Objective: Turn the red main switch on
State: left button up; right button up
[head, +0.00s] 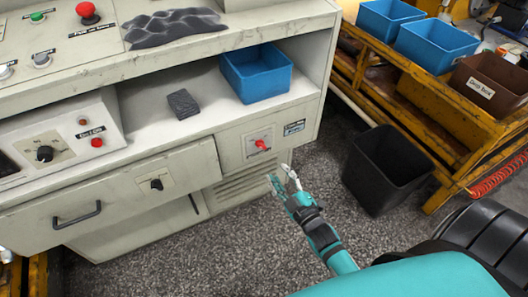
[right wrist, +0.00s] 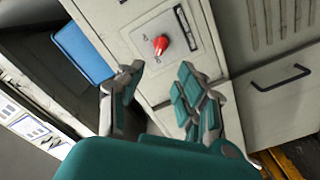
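The red main switch (head: 261,144) sits on a light square plate on the front of the grey cabinet, below the shelf. It also shows in the right wrist view (right wrist: 161,43), ahead of my fingers. My right gripper (head: 282,178) is below and slightly right of the switch in the head view, apart from it. In the right wrist view its two teal-and-grey fingers (right wrist: 150,95) are spread with nothing between them. My left gripper is not in view.
A blue bin (head: 256,84) and a dark block (head: 183,103) are on the cabinet shelf. A black waste bin (head: 385,178) stands on the floor right of my right gripper. A yellow rack (head: 430,125) with blue and brown bins stands at the right.

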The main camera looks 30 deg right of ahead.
aim_at(262, 148)
jog(key=w+b, duration=0.1)
jog(key=w, duration=0.9)
jog(key=shift+f, duration=0.1)
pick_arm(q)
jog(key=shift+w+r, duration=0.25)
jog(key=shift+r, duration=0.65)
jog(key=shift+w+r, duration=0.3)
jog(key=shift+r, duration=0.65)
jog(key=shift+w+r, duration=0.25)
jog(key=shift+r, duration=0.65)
pick_arm(e)
jog(key=shift+w, duration=0.65)
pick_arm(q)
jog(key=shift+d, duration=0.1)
pick_arm(e)
grip_shut()
